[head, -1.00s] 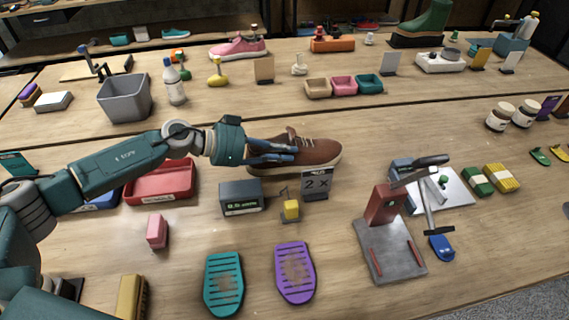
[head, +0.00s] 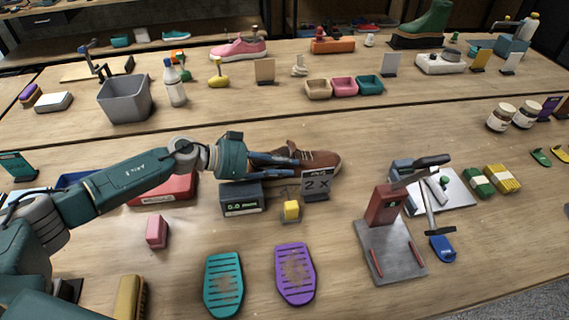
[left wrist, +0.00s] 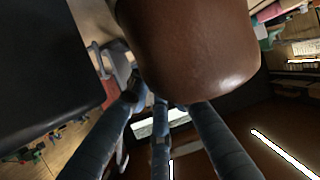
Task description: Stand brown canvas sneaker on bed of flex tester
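The brown canvas sneaker (head: 318,158) lies on the table behind a small digital readout box and a "2 x" sign, toe to the right. My left gripper (head: 296,164) is at its near left side, its blue fingers overlapping the shoe. In the left wrist view, the sneaker's smooth brown surface (left wrist: 195,45) is close, above the blue fingers (left wrist: 158,103); I cannot tell whether they touch or grip it. The flex tester (head: 385,205), with a red upright and lever, stands at right; its grey bed (head: 392,252) is empty. My right gripper is out of view.
The readout box (head: 241,198), sign (head: 315,184) and yellow block (head: 291,210) stand just in front of the shoe. Teal (head: 223,284) and purple (head: 295,273) soles lie at front. A blue-footed tool (head: 442,249) is beside the tester. Table right of the shoe is clear.

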